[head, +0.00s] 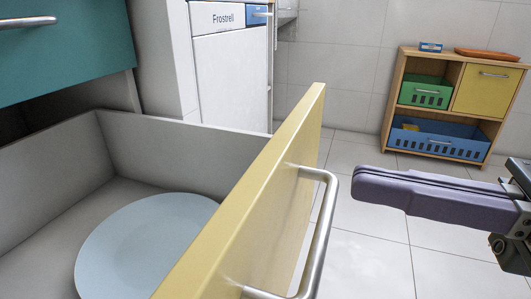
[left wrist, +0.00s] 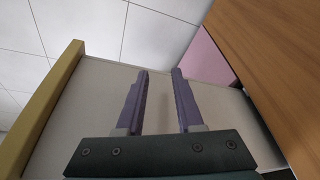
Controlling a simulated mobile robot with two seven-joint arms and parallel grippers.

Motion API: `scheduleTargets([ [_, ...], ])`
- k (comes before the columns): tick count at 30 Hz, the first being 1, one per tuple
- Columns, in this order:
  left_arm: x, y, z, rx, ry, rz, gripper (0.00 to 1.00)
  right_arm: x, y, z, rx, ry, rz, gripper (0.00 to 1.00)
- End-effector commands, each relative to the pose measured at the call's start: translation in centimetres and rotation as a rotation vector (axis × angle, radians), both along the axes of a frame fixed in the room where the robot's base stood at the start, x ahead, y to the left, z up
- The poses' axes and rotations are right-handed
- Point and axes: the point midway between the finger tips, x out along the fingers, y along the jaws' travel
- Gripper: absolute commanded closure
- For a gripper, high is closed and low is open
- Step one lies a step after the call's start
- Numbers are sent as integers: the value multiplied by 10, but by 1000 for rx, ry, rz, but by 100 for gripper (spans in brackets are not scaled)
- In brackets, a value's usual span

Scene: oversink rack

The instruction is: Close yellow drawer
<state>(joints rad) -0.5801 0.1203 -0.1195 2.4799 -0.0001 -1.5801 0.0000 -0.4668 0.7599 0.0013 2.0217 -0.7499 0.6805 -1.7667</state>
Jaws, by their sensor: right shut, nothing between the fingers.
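The yellow drawer stands pulled out in the head view, its yellow front (head: 262,195) seen on edge with a metal bar handle (head: 323,235) on its outer face. A light blue plate (head: 140,245) lies on its grey floor. My right gripper (head: 358,186) is shut and empty, just right of the handle and apart from it. In the left wrist view my left gripper (left wrist: 160,73) is open, its two purple fingers apart with nothing between them. A yellow panel (left wrist: 45,105), apparently the drawer front, is to its left, with a pale grey surface beneath the fingers.
A teal drawer front (head: 65,50) is above the open drawer at left. A white Frostrell appliance (head: 225,75) stands behind. A small wooden shelf (head: 455,65) with bins is at back right. A wood surface (left wrist: 270,60) borders the left wrist view at right. Tiled floor (head: 365,250) beyond the handle is clear.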

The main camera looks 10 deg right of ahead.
Motion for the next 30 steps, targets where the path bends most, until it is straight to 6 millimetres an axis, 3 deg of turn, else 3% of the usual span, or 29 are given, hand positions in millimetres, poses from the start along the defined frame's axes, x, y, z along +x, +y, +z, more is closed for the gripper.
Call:
scheduleTargets([
  [3, 0, 0, -6, 0, 0, 0, 64, 12, 18, 0, 0, -5, 3, 100],
  [9, 0, 0, -7, 0, 0, 0, 64, 24, 35, 1, 1, -2, 0, 100],
  [30, 0, -1, -6, -1, 0, 0, 64, 30, 45, 1, 2, 0, -1, 100],
])
